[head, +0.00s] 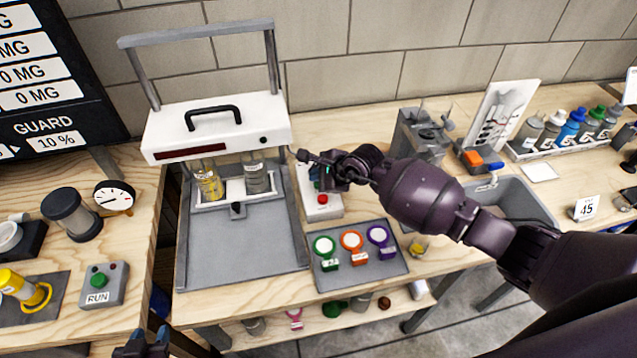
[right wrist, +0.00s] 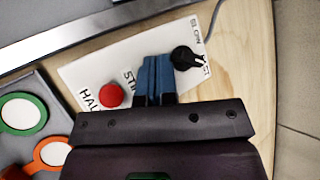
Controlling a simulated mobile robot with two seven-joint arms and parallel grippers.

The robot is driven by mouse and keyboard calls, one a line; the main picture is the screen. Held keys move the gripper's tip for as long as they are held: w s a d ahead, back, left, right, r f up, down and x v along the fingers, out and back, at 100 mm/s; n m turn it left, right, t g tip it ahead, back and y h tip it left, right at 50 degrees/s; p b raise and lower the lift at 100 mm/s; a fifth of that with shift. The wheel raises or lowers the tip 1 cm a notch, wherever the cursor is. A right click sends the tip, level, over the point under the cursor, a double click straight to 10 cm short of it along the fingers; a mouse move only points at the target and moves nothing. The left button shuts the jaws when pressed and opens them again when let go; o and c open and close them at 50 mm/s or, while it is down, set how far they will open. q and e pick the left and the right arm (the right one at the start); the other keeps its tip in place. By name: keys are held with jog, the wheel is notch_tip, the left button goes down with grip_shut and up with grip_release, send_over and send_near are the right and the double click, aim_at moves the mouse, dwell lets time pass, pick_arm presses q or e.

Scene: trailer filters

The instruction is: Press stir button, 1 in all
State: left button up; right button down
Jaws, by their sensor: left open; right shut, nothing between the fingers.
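The white control box (head: 323,208) stands on the bench right of the stirring machine. In the right wrist view the white panel (right wrist: 82,78) carries a red button (right wrist: 111,95) beside "HALT", a partly covered "STI…" label, and a black knob (right wrist: 184,58) by "SLOW". The red button (head: 322,199) also shows in the head view. My right gripper (right wrist: 160,62) is shut and empty, its blue fingers over the panel between red button and knob. They hide the spot by the "STI…" label; contact cannot be told. My left gripper (head: 144,343) is open at the bottom left edge, away from the box.
The white-topped machine (head: 215,125) holds bottles left of the box. A grey mat (head: 345,277) with green, orange and purple ringed tags lies in front. A grey device (head: 418,140) and a sink (head: 510,200) are to the right. A RUN box (head: 103,284) is on the left bench.

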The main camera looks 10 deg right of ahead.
jog(key=shift+f+b, duration=0.4)
jog(key=shift+f, duration=0.1)
dwell(0.9)
jog(key=shift+r, duration=0.1)
jog(key=shift+r+p, duration=0.75)
jog(key=shift+r, duration=0.15)
jog(key=shift+r+p, duration=1.8)
jog(key=shift+r, duration=0.7)
